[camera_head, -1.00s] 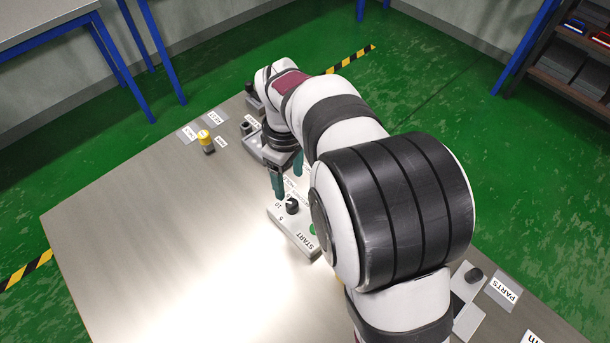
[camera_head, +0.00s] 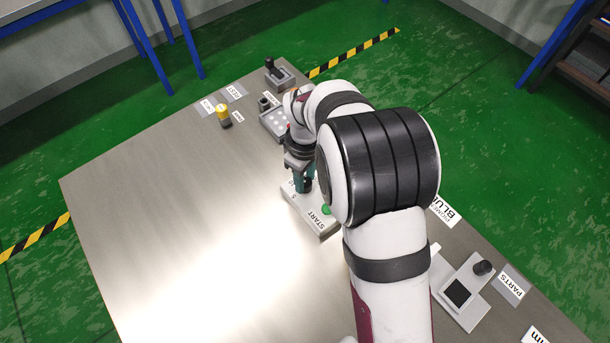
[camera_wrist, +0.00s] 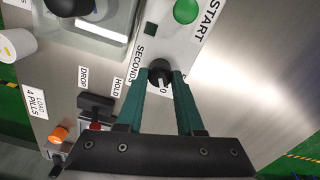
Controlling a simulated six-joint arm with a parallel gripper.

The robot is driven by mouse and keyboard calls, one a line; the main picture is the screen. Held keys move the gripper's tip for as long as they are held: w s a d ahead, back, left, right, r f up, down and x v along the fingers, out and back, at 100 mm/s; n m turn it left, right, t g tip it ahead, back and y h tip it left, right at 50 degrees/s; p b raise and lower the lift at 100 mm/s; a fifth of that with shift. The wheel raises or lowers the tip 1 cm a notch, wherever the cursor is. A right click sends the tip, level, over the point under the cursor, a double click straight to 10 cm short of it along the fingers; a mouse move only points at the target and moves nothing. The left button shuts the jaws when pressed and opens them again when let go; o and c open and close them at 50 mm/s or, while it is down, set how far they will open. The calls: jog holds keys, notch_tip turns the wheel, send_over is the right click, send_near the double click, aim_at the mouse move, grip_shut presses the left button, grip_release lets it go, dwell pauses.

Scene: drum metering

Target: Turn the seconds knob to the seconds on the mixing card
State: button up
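The black seconds knob (camera_wrist: 160,72) stands on the pale START panel (camera_wrist: 195,52), beside the word SECONDS; it has a white pointer mark. It also shows in the head view (camera_head: 307,185), close to my fingers. My gripper (camera_wrist: 161,76) points down at the panel, with one teal finger on each side of the knob. The fingertips lie close to the knob's sides; I cannot tell whether they touch it. The fingers cover most of the dial numbers. I cannot pick out a card that gives the seconds.
A green button (camera_wrist: 186,11) sits beside the knob on the panel. A grey unit (camera_head: 275,122) stands behind it, and a yellow-topped object (camera_head: 223,114) at the back left. A BLUE label (camera_head: 443,211) lies to the right. The table's left half (camera_head: 170,220) is clear.

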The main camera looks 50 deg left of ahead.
grip_shut()
jog(key=shift+m, duration=0.3)
jog(key=m, duration=1.1)
jog(key=shift+w, duration=0.1)
jog(key=shift+m, duration=0.3)
jog(key=o, duration=0.8)
grip_release()
